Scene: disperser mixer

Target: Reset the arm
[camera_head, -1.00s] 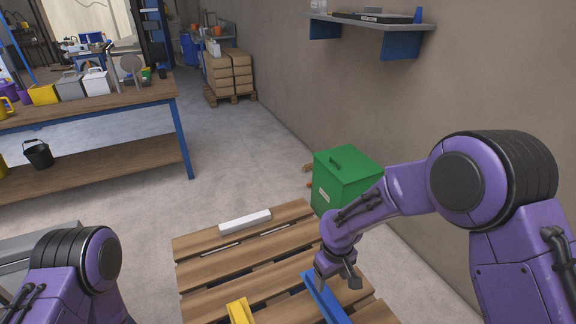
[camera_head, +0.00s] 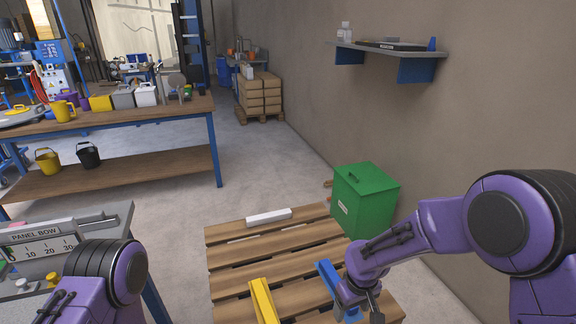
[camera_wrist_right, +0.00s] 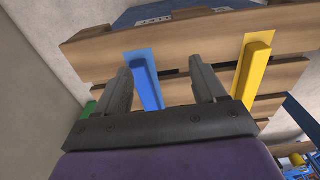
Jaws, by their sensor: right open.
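My right arm comes in from the right in the head view, and its gripper (camera_head: 360,303) is low over the near right part of a wooden pallet (camera_head: 228,255). In the right wrist view this gripper (camera_wrist_right: 162,72) is open, with its two dark fingers spread and nothing held. A blue bar (camera_head: 328,274) lies on the pallet beside the gripper. In the wrist view the blue bar (camera_wrist_right: 148,85) shows between the fingers, beyond them. Only an upper part of my left arm shows at lower left; its gripper is out of view.
A yellow bar (camera_head: 262,300) and a white bar (camera_head: 269,217) lie on the pallet. A green bin (camera_head: 366,200) stands behind it near the wall. A panel bench (camera_head: 105,217) is at left, a workbench (camera_head: 190,108) farther back. A shelf (camera_head: 388,48) is on the wall.

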